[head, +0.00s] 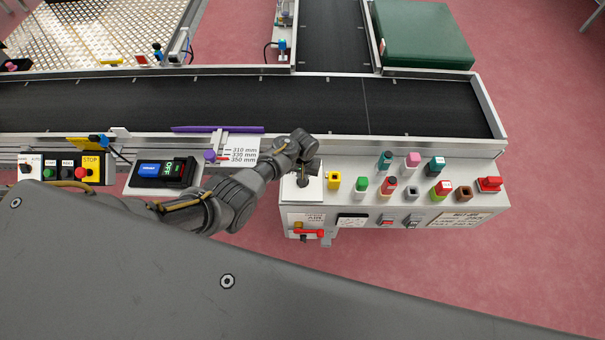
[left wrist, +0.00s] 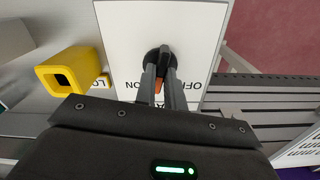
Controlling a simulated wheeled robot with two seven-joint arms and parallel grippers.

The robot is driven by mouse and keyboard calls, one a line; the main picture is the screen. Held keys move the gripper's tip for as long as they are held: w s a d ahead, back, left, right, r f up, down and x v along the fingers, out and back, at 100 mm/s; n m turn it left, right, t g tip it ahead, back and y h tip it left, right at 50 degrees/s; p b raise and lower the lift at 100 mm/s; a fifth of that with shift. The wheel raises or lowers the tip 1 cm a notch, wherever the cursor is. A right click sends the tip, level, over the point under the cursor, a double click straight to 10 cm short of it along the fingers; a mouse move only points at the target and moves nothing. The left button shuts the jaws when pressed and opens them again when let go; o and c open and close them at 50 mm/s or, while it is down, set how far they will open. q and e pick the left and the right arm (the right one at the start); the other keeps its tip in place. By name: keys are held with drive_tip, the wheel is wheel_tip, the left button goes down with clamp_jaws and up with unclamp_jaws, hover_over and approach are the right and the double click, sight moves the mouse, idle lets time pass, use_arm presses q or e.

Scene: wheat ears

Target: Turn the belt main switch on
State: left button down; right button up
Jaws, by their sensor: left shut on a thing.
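The belt switch is a black rotary knob (left wrist: 165,53) with an orange mark, on a white plate (left wrist: 205,38) lettered ON and OFF, upside down in the left wrist view. The knob stands roughly lengthwise between the two words. My left gripper (left wrist: 162,78) is shut on the knob, one finger at each side; the orange mark shows between the fingers. In the head view my left gripper (head: 307,172) reaches down onto the white plate (head: 297,192) at the left end of the control box, hiding most of the knob. My right gripper is not in view.
A yellow square part (head: 334,181) sits close beside the plate. Several coloured buttons and a red switch (head: 489,185) stand farther right on the box (head: 400,206). A red handle (head: 308,233) is on its front. The black belt (head: 420,108) runs behind.

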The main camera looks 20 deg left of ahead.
use_arm(q)
drive_tip(key=m, duration=0.4)
drive_tip(key=shift+m+p, duration=0.3)
drive_tip(key=shift+m, duration=0.9)
drive_tip(key=shift+s, duration=0.1)
drive_tip(key=c, duration=1.5)
unclamp_jaws()
